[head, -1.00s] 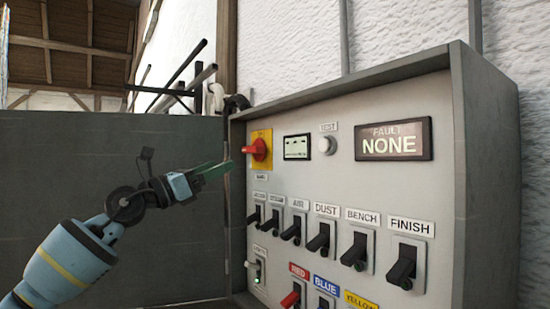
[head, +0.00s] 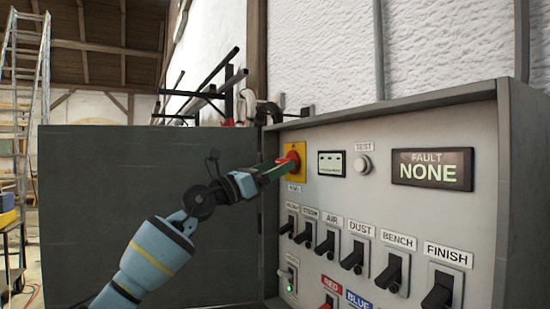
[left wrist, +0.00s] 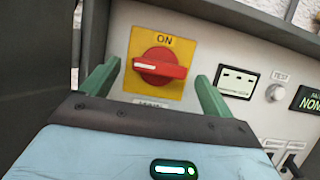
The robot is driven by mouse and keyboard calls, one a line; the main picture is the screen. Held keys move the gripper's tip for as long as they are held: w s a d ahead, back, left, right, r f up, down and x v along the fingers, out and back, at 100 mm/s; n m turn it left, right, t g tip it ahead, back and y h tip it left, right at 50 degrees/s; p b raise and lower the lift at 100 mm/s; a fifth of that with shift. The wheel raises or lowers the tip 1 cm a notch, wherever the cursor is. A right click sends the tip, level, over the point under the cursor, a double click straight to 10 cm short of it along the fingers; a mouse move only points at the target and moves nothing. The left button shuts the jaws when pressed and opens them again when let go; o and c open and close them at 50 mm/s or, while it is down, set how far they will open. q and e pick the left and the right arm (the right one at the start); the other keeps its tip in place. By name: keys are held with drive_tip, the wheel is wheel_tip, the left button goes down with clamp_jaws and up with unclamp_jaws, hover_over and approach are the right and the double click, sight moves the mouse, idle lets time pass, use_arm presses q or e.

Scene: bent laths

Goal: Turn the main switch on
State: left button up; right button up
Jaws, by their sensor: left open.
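The main switch is a red rotary knob (left wrist: 160,66) on a yellow plate (left wrist: 178,46) marked ON at its top. In the left wrist view the knob's white mark points left, not up at ON. In the head view the knob (head: 293,157) sits at the upper left of the grey panel. My left gripper (head: 284,166) is at the knob and partly covers it. In the left wrist view its two green fingers (left wrist: 156,87) are open, one on each side of the knob; I cannot tell whether they touch it. My right gripper is not in view.
The panel (head: 420,215) holds a small display (head: 331,163), a TEST button (head: 361,164) and a FAULT NONE screen (head: 432,170). A row of black switches (head: 355,253) sits below. The dark open door (head: 100,200) stands at left. A ladder (head: 25,90) stands far left.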

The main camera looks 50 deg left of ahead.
use_arm(q)
drive_tip(key=shift+w+d+r, duration=0.2)
drive_tip(key=shift+w+r, duration=0.05)
drive_tip(key=shift+w, duration=0.45)
drive_tip(key=c, duration=1)
